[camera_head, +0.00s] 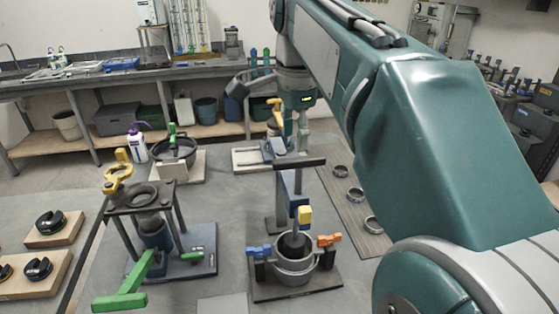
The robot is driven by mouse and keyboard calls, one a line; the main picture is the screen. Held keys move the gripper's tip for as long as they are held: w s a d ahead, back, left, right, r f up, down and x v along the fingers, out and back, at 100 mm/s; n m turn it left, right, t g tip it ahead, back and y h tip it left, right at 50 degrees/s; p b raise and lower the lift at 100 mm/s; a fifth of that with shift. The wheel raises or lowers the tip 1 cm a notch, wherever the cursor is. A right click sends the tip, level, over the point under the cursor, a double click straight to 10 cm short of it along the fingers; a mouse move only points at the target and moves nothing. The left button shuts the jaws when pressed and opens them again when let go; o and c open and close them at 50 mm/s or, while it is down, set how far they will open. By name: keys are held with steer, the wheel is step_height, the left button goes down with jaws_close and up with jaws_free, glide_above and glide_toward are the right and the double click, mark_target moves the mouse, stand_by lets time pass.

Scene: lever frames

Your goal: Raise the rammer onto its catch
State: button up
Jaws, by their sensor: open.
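The frame I take to be the rammer's stands at the front centre on a dark base plate (297,283). It has a blue upright (290,190) with a black crossbar (300,163) on top. A dark rod with a yellow block (305,215) stands over a grey round pot (294,272), low in its mouth. A blue clamp (258,251) and an orange clamp (328,240) flank the pot. I cannot make out the catch. My gripper (303,135) points down behind this frame, open, apart from the crossbar. Its fingertips are small and partly hidden.
A frame with a green lever (135,285) and yellow handle (118,170) stands left. Behind are a round pan (175,148) and another frame with a yellow part (275,110). Metal rings lie on a board (350,190) at right. My arm covers the right side.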

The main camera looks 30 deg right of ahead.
mark_target(299, 159)
steer(key=d+r+m, duration=0.1)
steer(key=w+d+m, duration=0.1)
steer(key=shift+w+r+m+g, duration=0.1)
steer(key=shift+r+m+g, duration=0.25)
steer(key=shift+m+g, duration=0.05)
step_height(299, 159, down, 11)
steer(key=shift+a+r, duration=0.1)
steer(key=shift+r, duration=0.05)
jaws_close()
